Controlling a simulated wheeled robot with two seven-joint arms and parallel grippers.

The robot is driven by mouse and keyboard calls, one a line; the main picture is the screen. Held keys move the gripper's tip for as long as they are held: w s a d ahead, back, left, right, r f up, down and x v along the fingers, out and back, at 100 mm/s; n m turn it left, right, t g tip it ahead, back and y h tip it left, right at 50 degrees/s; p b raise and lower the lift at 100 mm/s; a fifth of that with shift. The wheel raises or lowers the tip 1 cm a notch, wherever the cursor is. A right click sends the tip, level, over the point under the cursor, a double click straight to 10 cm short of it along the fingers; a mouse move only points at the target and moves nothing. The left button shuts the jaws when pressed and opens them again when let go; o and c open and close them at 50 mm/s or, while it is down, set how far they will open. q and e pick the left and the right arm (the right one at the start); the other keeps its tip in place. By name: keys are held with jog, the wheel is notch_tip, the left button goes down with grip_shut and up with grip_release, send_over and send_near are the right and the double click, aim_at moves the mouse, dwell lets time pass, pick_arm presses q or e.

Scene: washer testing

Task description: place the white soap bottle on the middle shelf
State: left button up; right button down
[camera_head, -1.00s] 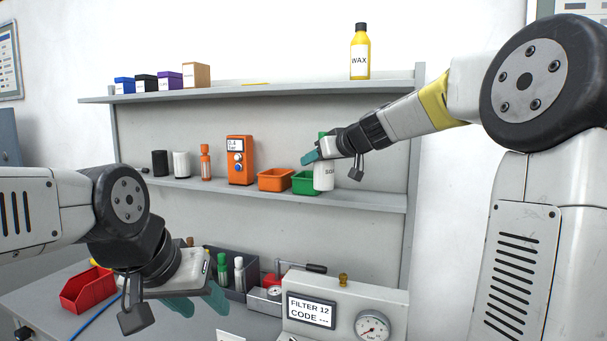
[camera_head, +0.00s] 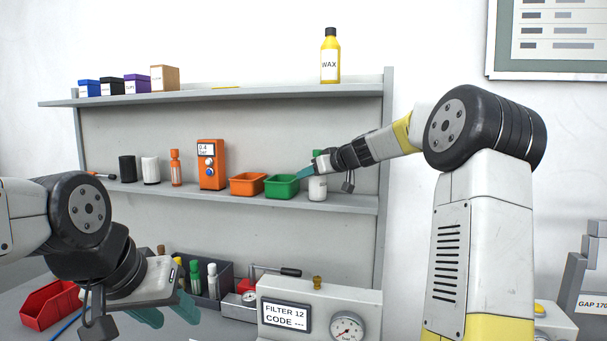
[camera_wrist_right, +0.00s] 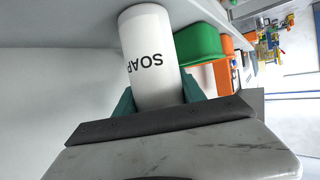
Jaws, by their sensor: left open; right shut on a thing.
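The white soap bottle (camera_head: 318,188) with a green cap is upright at the right end of the middle shelf (camera_head: 345,204), just right of the green bin. My right gripper (camera_head: 313,167) is shut on the bottle's upper part. In the right wrist view the bottle (camera_wrist_right: 150,55) shows its SOAP label between the teal fingers (camera_wrist_right: 158,98), with its base at or very near the shelf surface (camera_wrist_right: 60,22). I cannot tell for sure whether it touches. My left gripper (camera_head: 165,308) is open and empty at the lower left, above the bench.
A green bin (camera_head: 282,186) and an orange bin (camera_head: 248,183) stand left of the bottle. An orange gauge box (camera_head: 211,165) and small containers are further left. A yellow wax bottle (camera_head: 331,56) is on the top shelf. The shelf's right upright (camera_head: 386,150) is close to my right arm.

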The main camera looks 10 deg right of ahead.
jog(key=c, duration=0.7)
grip_release()
jog(key=shift+f, duration=0.1)
